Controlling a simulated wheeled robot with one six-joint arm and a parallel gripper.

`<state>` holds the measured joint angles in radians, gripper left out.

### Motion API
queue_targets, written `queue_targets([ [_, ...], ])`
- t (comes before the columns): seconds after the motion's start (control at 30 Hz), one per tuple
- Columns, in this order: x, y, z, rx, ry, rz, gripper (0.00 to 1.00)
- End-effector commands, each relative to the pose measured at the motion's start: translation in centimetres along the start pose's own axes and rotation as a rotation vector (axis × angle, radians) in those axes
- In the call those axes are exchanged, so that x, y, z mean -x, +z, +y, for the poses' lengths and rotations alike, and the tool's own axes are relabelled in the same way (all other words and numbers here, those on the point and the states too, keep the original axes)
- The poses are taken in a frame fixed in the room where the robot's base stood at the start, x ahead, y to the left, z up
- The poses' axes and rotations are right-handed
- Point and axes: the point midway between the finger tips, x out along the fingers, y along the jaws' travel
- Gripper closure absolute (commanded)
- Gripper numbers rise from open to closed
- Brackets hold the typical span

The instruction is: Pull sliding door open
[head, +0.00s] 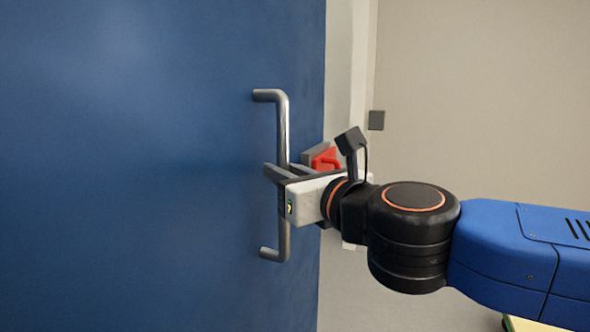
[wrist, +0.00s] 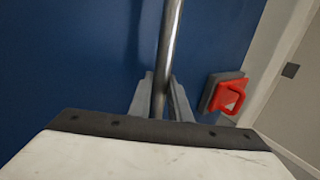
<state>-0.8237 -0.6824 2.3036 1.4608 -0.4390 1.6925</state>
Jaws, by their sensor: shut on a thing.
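The blue sliding door (head: 130,160) fills the left of the head view, and its blue face also fills much of the wrist view (wrist: 70,60). A vertical metal bar handle (head: 283,125) stands out from it near its right edge. My gripper (head: 275,172) is shut on the handle at about its middle. In the wrist view the handle (wrist: 170,40) runs between the two fingers (wrist: 161,95). The part of the handle behind my gripper is hidden in the head view.
A red and grey fitting (head: 326,158) sits just right of the handle, close behind my gripper; it also shows in the wrist view (wrist: 229,95). A pale frame (head: 347,70) and a beige wall (head: 480,90) with a small grey box (head: 376,120) lie to the right.

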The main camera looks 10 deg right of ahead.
Motion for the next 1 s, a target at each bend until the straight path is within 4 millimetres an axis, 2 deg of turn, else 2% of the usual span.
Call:
queue_targets([
  [0.1,0.5,0.2,1.2,0.001,0.010,-0.004,1.00],
  [0.4,1.5,0.4,2.5,0.001,0.007,-0.004,1.00],
  [1.0,2.0,0.5,2.8,0.000,0.003,-0.004,1.00],
])
